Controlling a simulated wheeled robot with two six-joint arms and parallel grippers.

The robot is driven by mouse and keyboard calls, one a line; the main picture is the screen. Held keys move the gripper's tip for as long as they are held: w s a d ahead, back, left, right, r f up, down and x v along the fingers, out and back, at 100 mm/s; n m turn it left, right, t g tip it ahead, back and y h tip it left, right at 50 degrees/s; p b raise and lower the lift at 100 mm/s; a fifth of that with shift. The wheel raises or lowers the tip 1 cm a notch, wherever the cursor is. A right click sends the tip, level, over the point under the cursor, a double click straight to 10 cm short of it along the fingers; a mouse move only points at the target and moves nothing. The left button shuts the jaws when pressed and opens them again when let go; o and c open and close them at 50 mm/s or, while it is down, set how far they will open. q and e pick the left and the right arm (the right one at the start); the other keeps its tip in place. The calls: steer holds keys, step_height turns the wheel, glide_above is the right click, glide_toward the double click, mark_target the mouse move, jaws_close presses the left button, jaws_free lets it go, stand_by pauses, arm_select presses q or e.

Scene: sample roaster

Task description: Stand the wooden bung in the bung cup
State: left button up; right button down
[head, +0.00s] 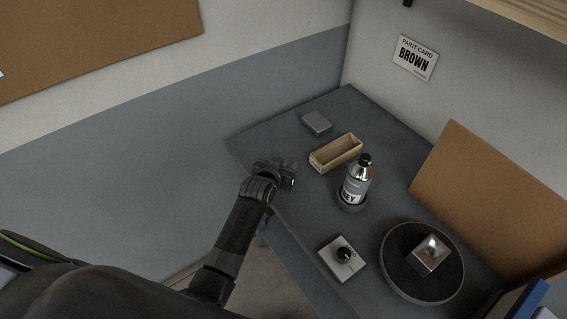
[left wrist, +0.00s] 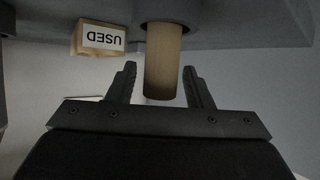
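The wooden bung (left wrist: 163,62) is a plain light-brown cylinder in the left wrist view, which looks upside down. Its far end meets a dark round shape (left wrist: 192,14) that may be the bung cup; I cannot tell whether it sits inside. My left gripper (head: 290,179) is at the table's left edge in the head view, where neither bung nor cup can be made out. In the wrist view its fingers are spread on either side of the bung, with a gap on both sides. My right gripper is not in view.
A wooden box (head: 322,166), labelled USED in the wrist view (left wrist: 103,38), stands near the gripper.

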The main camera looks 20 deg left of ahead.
arm_select(q)
steer(key=shift+r, duration=0.25)
steer(key=shift+s, duration=0.2)
steer(key=v, duration=1.1)
steer(key=shift+s+r+b, duration=0.2)
steer(key=shift+s+b, duration=0.05)
steer(key=shift+b, duration=0.2)
steer(key=shift+a, duration=0.1)
